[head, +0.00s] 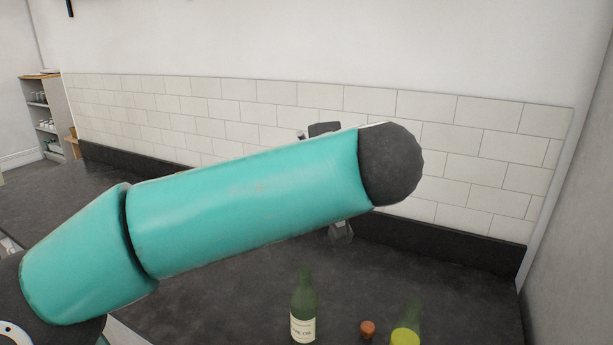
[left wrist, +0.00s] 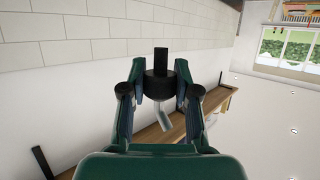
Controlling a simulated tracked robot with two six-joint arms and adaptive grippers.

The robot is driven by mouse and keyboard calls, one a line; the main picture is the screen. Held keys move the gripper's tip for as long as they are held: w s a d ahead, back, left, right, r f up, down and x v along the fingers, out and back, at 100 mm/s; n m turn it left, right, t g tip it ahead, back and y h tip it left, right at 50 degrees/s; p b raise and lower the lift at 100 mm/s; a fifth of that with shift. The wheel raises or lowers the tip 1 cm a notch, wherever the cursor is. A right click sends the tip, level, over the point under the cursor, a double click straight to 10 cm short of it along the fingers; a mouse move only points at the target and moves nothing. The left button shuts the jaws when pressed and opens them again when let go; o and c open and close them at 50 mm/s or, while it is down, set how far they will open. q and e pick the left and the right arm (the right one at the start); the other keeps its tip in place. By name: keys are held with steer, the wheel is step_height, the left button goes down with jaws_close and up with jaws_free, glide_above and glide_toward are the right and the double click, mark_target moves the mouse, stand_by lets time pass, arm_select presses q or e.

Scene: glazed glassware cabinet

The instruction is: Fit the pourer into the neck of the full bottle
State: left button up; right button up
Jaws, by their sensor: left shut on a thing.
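In the left wrist view my left gripper (left wrist: 160,76) is shut on the pourer (left wrist: 160,87), which has a black stopper, a wide black collar and a pale bent spout. The pourer is held clear of any bottle in that view. In the head view my teal left arm crosses the middle and hides the pourer. A dark green bottle (head: 304,306) with a cream oil label stands upright on the counter below the arm, its neck open to view. A second green bottle (head: 406,333), yellow low down, is cut off by the bottom edge. My right gripper is not in view.
A small orange-brown stopper-like piece (head: 367,330) sits on the dark counter (head: 450,290) between the bottles. Grey parts (head: 340,233) show behind the arm; I cannot tell what they are. A tiled wall (head: 480,170) stands behind, and a shelf unit (head: 48,120) at far left.

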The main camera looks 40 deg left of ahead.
mark_target(305, 138)
arm_select(q)
steer(key=shift+r+p, duration=1)
steer(key=shift+r, duration=0.75)
steer(key=shift+w, duration=0.1)
steer(key=shift+w+d+f, duration=0.25)
steer(key=shift+d, duration=0.05)
steer(key=shift+w+d+f+m+t+h+b, duration=0.65)
steer(key=shift+w+d+f, duration=0.25)
steer(key=shift+d+f, duration=2.4)
steer(key=shift+w+d+f+m+t+h+b, duration=0.4)
steer(key=shift+w+d+f+m+t+b, duration=0.45)
steer(key=shift+d+f, duration=2.35)
steer(key=shift+w+d+f+m+t+h+b, duration=0.55)
steer(key=shift+w+d+f+m, duration=0.35)
steer(key=shift+d+f, duration=2.4)
steer(key=shift+w+a+f, duration=0.1)
steer(key=shift+a+f, duration=0.4)
steer(key=shift+a, duration=0.05)
steer(key=shift+f+b, duration=0.2)
steer(key=shift+b, duration=1.3)
steer(key=shift+f+b, duration=0.6)
steer(key=shift+b, duration=0.55)
